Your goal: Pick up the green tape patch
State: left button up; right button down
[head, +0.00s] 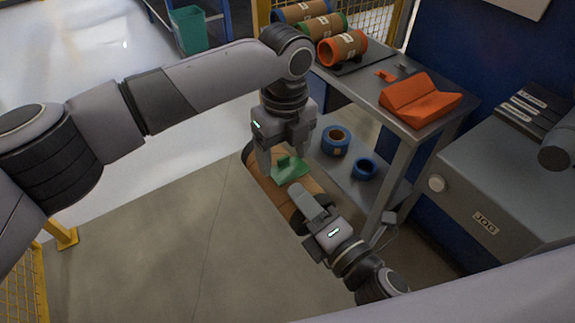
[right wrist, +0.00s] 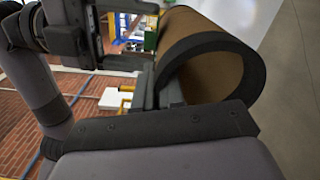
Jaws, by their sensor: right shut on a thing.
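The green tape patch (head: 291,170) lies on the upper side of a brown roll (head: 262,184), with a small raised tab. My left gripper (head: 284,158) points down just above the patch, its two fingers spread apart on either side of the tab; I see nothing gripped between them. My right gripper (head: 304,199) is at the near end of the roll, shut on its end wall. In the right wrist view its fingers (right wrist: 168,88) meet the black-rimmed end of the hollow roll (right wrist: 222,50). The underside of the roll is hidden.
A grey bench (head: 415,125) at right holds an orange block (head: 420,98) and several rolls, including an orange-ended one (head: 342,48). Blue tape rings (head: 336,141) sit on its lower shelf. A grey cabinet (head: 490,180) stands at far right.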

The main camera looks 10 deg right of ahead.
aim_at(284, 158)
pick_arm(q)
jog(key=c, duration=0.3)
jog(key=shift+r, duration=0.1)
notch_tip(284, 158, up, 16)
dwell(1.5)
pick_arm(e)
jog(key=shift+s, duration=0.1)
